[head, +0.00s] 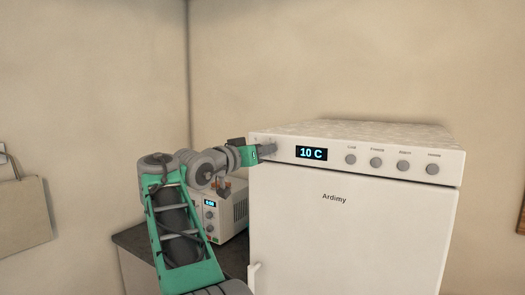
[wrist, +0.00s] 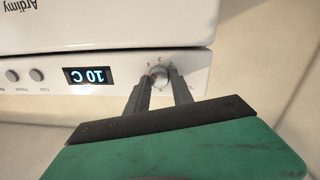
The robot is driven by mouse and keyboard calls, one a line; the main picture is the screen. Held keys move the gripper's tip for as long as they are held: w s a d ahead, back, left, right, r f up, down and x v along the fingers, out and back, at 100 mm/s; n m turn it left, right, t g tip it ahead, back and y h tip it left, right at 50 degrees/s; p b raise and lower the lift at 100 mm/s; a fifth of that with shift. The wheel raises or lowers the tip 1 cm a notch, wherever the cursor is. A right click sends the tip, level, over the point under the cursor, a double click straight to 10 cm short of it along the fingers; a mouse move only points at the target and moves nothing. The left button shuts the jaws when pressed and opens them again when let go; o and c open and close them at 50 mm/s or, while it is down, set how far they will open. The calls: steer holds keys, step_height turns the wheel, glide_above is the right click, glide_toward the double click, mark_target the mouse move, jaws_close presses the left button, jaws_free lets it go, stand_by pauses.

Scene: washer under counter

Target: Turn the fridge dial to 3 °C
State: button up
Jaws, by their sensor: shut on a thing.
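The white fridge (head: 345,225) has a control strip along its top front. Its display (head: 311,153) reads 10 C in the head view, and the same display (wrist: 91,76) shows upside down in the wrist view. The dial (wrist: 159,73) sits beside the display, with small marks around it. My gripper (wrist: 160,76) is shut on the dial, one finger on each side. In the head view my gripper (head: 268,149) is at the left end of the strip and hides most of the dial.
Several grey knobs (head: 376,162) line the strip right of the display. A small white appliance (head: 222,212) with its own display stands on a dark counter (head: 140,242) left of the fridge, behind my arm. A fridge handle (head: 253,275) juts from the door's lower left.

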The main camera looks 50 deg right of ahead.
jaws_close()
steer(key=shift+m+b, duration=0.3)
steer(key=shift+m, duration=0.2)
steer(key=shift+s+m+y+b, duration=0.1)
steer(key=shift+m+y+b, duration=0.2)
steer(key=shift+m+b, duration=2.5)
steer(key=shift+m+p, duration=1.05)
steer(key=shift+m, duration=0.05)
steer(key=o, duration=0.6)
jaws_free()
